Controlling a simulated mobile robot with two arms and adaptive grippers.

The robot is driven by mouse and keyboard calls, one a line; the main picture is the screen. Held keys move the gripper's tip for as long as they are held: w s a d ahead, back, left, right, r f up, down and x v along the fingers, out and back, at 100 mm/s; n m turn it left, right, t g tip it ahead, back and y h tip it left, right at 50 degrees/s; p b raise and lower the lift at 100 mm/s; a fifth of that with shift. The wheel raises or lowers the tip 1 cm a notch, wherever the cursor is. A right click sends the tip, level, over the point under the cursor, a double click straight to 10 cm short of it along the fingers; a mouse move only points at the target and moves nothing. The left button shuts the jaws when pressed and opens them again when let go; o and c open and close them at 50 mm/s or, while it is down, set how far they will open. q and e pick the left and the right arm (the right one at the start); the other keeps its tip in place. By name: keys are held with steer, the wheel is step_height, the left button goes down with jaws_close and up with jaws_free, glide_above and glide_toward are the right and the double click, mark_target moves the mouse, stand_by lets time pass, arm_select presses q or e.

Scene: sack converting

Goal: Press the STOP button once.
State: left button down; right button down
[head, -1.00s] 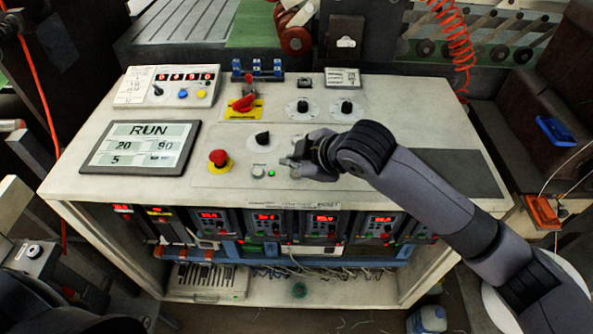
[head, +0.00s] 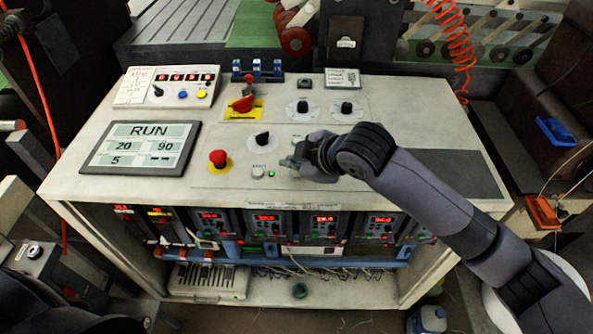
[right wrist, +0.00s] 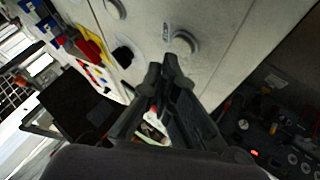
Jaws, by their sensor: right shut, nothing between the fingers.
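On the sloped white control panel (head: 120,185), a red mushroom button (head: 218,158) sits on a yellow base. A small pale round button (head: 258,171) is to its right, beside a lit green lamp (head: 271,174). I cannot read the small labels, so I cannot tell which button is marked STOP. My right gripper (head: 287,163) is shut and empty, just right of the lamp, over the panel, hiding the part beneath it. In the right wrist view its fingertips (right wrist: 160,72) are together, near a grey round button (right wrist: 184,41). My left gripper is not in view.
A screen (head: 140,147) reads RUN, 20, 90 and 5. A black knob (head: 263,138) is above the pale button. A red switch on a yellow plate (head: 243,106) and two more knobs (head: 303,107) are farther back.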

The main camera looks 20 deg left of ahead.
mark_target(294, 175)
steer(key=shift+f, duration=0.8)
stand_by(0.8)
steer(key=shift+r, duration=0.1)
steer(key=shift+r+p, duration=0.8)
steer(key=shift+p, duration=0.3)
step_height(294, 175, up, 5)
steer(key=p, duration=0.5)
steer(key=shift+r, duration=0.1)
steer(key=shift+s, duration=0.1)
